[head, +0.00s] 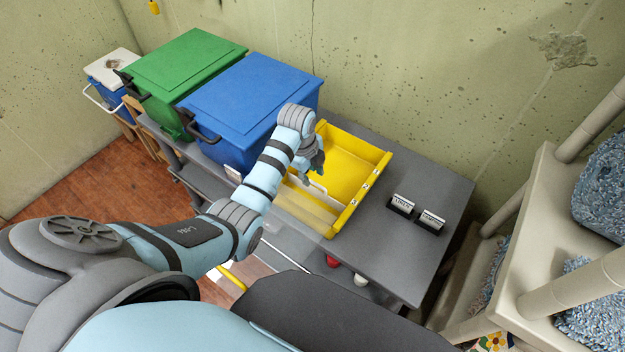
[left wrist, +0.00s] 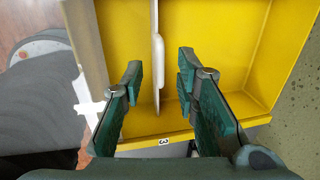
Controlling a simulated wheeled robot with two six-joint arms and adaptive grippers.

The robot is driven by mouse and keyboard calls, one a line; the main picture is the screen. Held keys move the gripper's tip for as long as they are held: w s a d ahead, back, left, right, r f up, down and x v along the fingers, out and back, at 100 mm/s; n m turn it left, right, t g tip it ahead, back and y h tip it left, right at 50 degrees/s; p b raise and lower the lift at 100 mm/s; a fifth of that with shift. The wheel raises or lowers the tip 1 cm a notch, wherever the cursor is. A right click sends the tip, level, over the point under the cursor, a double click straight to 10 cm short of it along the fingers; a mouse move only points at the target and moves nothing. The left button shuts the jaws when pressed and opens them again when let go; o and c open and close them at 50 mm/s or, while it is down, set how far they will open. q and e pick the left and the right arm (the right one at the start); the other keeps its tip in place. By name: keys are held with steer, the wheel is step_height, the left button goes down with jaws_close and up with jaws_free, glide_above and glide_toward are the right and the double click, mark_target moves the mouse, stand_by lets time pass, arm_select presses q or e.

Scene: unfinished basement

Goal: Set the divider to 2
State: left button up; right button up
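The yellow bin (head: 352,166) sits on the grey table, with several small number labels along its right rim. A thin white divider (head: 318,187) stands inside it, mostly hidden by my arm. In the left wrist view the divider (left wrist: 157,70) runs down between my fingers, and a label reading 3 (left wrist: 163,142) is on the rim close to its line. My left gripper (head: 312,176) is over the bin. Its fingers (left wrist: 160,75) are open, one on each side of the divider, with gaps visible. My right gripper is not in view.
Two black holders with white cards (head: 401,204) (head: 431,221) stand on the table (head: 440,190) right of the bin. A blue lidded box (head: 250,95) and a green one (head: 185,65) stand left. A beige shelf (head: 545,215) is at right.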

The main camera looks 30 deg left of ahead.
mark_target(313, 182)
arm_select(q)
steer(key=f, duration=0.3)
steer(key=shift+w+d+f+b, duration=0.1)
steer(key=shift+w+f+b, duration=0.05)
steer(key=shift+w+b, duration=0.2)
jaws_close()
